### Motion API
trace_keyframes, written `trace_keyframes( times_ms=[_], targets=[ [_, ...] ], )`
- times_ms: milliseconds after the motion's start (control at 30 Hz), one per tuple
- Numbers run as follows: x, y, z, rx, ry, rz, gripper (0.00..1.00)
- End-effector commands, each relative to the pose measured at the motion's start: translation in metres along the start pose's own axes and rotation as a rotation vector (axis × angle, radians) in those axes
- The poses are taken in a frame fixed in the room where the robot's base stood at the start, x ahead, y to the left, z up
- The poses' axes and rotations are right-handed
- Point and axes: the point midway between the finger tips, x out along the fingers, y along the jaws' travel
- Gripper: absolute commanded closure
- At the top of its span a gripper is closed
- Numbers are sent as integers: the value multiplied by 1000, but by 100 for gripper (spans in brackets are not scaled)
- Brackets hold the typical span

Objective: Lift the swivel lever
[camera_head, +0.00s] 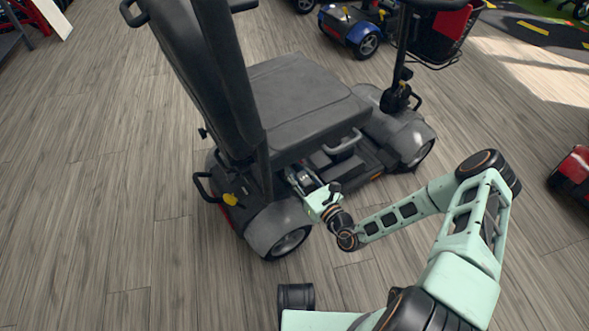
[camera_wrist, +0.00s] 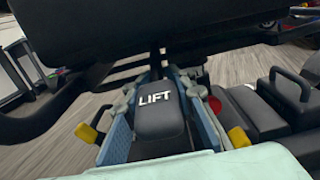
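The swivel lever (camera_wrist: 158,122) is a black padded paddle with "LIFT" in white on its top. It shows in the middle of the wrist view, under the dark seat edge. My gripper (camera_wrist: 164,78) has its blue-grey fingers spread, one on either side of the lever. The far end of the lever lies between them; I cannot tell whether the fingers touch it. In the head view my gripper (camera_head: 293,175) reaches in at the side of the grey scooter (camera_head: 306,103), below its seat and above a wheel. The lever is mostly hidden there.
The dark seat part (camera_wrist: 150,30) hangs close above my fingers. A grey handle (camera_head: 342,143) stands to the right of my gripper. A blue scooter (camera_head: 350,27) is behind and a red one (camera_head: 573,172) at the right edge. The wooden floor (camera_head: 90,200) at left is clear.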

Motion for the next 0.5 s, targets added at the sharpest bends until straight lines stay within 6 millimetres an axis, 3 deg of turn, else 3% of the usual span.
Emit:
trace_keyframes(
  times_ms=[500],
  targets=[
    [0,0,4,0,12,1,100]
  ],
)
